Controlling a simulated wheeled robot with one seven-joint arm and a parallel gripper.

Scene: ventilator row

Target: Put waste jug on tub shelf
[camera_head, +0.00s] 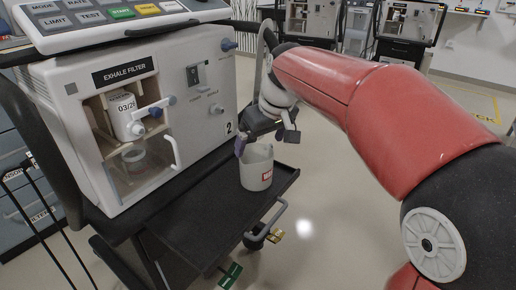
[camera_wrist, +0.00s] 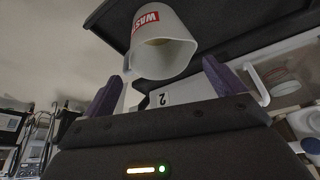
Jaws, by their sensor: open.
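The waste jug (camera_head: 257,174) is a pale grey cup with a red label. It stands upright on the black shelf (camera_head: 195,225) in front of ventilator 2, near the shelf's right end. My gripper (camera_head: 254,143) is just above and behind the jug in the head view, with one purple finger near its rim. In the wrist view, the open mouth of the jug (camera_wrist: 163,50) lies just beyond my gripper (camera_wrist: 163,76), whose two purple fingers are apart with nothing between them. Whether a finger touches the jug cannot be told. No shelf is labelled as the tub shelf.
The ventilator (camera_head: 150,110) has an exhale filter compartment with a clear door, handle and blue knobs; a clear cup (camera_head: 133,157) shows inside. The shelf left of the jug is bare. A cart handle (camera_head: 268,222) projects at the front. Other ventilators stand at the back.

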